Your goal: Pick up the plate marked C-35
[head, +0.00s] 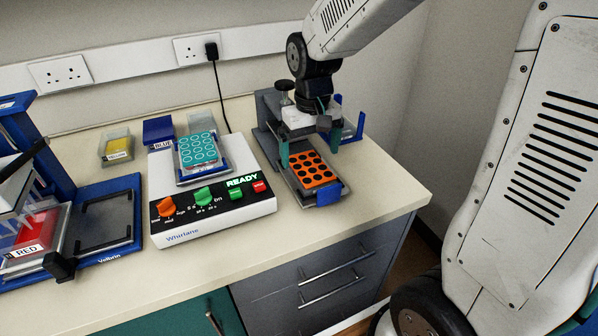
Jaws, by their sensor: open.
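No marking C-35 is legible in the head view, so I cannot tell which plate bears it. An orange plate (312,170) with dark round wells lies in a grey holder (327,196) with a blue front piece at the bench's right. A teal plate (197,149) with pale-ringed wells sits on the white shaker; the small label on its front edge is too small to read. My gripper (309,147) points down over the back of the orange plate, with its teal fingers apart. I see nothing between them; whether they touch the plate is unclear.
The white Whirlane shaker (185,228) reads READY. A blue Volbrin device (130,195) with a RED-labelled plate (28,238) stands left. A yellow-labelled container (117,144) and a BLUE-labelled block (158,129) stand behind. The front bench strip (330,235) is clear. A cable runs behind the shaker.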

